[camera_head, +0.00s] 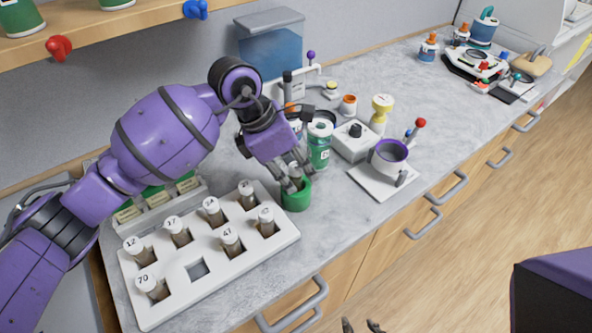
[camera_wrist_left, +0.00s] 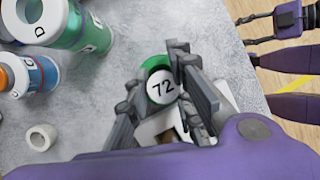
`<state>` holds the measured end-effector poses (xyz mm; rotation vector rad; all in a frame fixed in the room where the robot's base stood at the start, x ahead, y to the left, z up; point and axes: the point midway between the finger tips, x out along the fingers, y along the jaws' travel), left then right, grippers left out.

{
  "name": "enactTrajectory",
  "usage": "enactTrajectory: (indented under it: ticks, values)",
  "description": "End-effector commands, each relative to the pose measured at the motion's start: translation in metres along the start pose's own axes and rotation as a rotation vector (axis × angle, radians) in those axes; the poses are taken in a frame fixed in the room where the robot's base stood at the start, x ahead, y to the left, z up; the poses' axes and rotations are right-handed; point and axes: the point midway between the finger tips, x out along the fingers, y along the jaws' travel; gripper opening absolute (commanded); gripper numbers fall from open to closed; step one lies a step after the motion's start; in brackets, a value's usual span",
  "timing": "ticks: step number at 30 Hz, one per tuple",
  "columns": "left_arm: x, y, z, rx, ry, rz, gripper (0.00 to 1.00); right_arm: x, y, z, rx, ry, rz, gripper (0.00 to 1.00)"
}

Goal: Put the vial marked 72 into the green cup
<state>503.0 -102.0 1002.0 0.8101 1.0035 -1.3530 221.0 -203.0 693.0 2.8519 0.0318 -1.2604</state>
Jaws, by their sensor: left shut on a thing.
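My left gripper (camera_head: 291,180) is shut on the vial marked 72, whose white cap (camera_wrist_left: 162,87) faces the left wrist camera between the fingers (camera_wrist_left: 160,95). The green cup (camera_head: 297,197) stands on the counter just beyond the rack's right end, directly under these fingers. In the left wrist view its green rim (camera_wrist_left: 153,62) shows behind the cap. The vial's lower end is hidden, so I cannot tell how deep it sits relative to the cup. My right gripper (camera_head: 361,326) shows only its fingertips at the bottom edge, apart and empty.
A white rack (camera_head: 197,295) holds several capped vials and has one empty square slot (camera_head: 197,270). A green bottle (camera_head: 319,146) stands close behind the cup. A white stand with a purple-rimmed pot (camera_head: 389,157) is to the right. The counter between cup and front edge is clear.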

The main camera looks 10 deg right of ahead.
Motion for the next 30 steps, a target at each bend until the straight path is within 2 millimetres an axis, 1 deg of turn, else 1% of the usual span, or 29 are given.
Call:
enactTrajectory:
  ticks: [5,12,19,20,23,24,30]
  values:
    - [0.003,0.000,-0.002,-0.002,0.002,-0.003,0.00,0.000,0.001,0.007,-0.005,-0.012,-0.001,0.40]
    - [0.012,0.000,-0.006,-0.004,0.005,-0.006,0.00,0.001,0.000,0.012,-0.004,-0.019,-0.001,0.40]
    - [0.019,0.000,-0.010,-0.007,0.008,-0.010,0.00,0.001,-0.003,0.009,0.006,-0.013,-0.001,0.40]
    - [0.020,0.000,-0.010,-0.007,0.009,-0.011,0.24,0.001,-0.003,0.009,0.007,-0.011,-0.001,0.40]
    - [0.021,0.000,-0.011,-0.009,0.010,-0.011,0.37,0.001,-0.004,0.007,0.012,-0.008,-0.001,0.40]
    - [0.021,0.000,-0.011,-0.009,0.011,-0.011,0.40,0.001,-0.005,0.007,0.013,-0.007,-0.001,0.40]
    - [0.020,0.001,-0.013,-0.010,0.014,-0.011,0.40,0.002,-0.003,0.007,0.010,-0.008,0.000,0.40]
